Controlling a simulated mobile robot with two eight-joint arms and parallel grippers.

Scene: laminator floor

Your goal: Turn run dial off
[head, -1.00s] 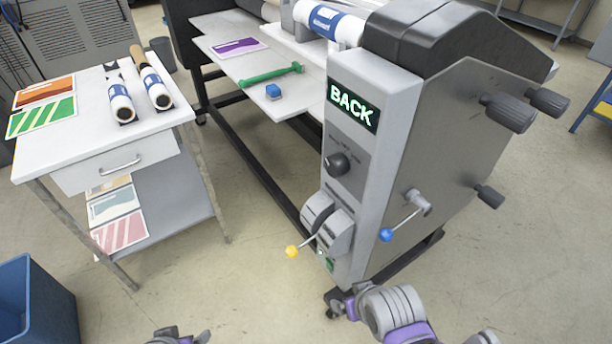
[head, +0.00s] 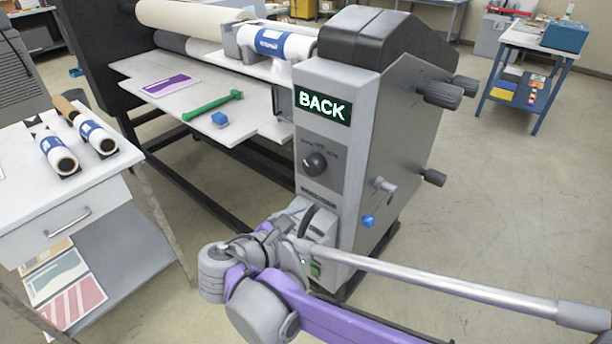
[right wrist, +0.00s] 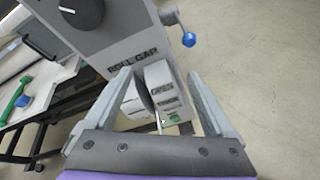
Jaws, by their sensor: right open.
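The run dial (head: 315,162) is a black round knob on the grey front panel of the laminator, below a lit display (head: 322,105) that reads BACK. The small lettering around the dial is too small to read. The dial also shows at the top left of the right wrist view (right wrist: 82,12), with a light pointer mark. My right gripper (right wrist: 160,85) is open, below the dial, with its fingers on either side of the roll gap unit (right wrist: 160,80). I cannot tell whether they touch it. In the head view my right arm partly hides that unit. My left gripper is out of view.
A blue-tipped crank (head: 368,220) sticks out on the machine's right side. A green tool (head: 212,105) and a blue block (head: 219,118) lie on the feed table (head: 180,110). A white side table (head: 100,180) stands at the left. Open floor lies to the right.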

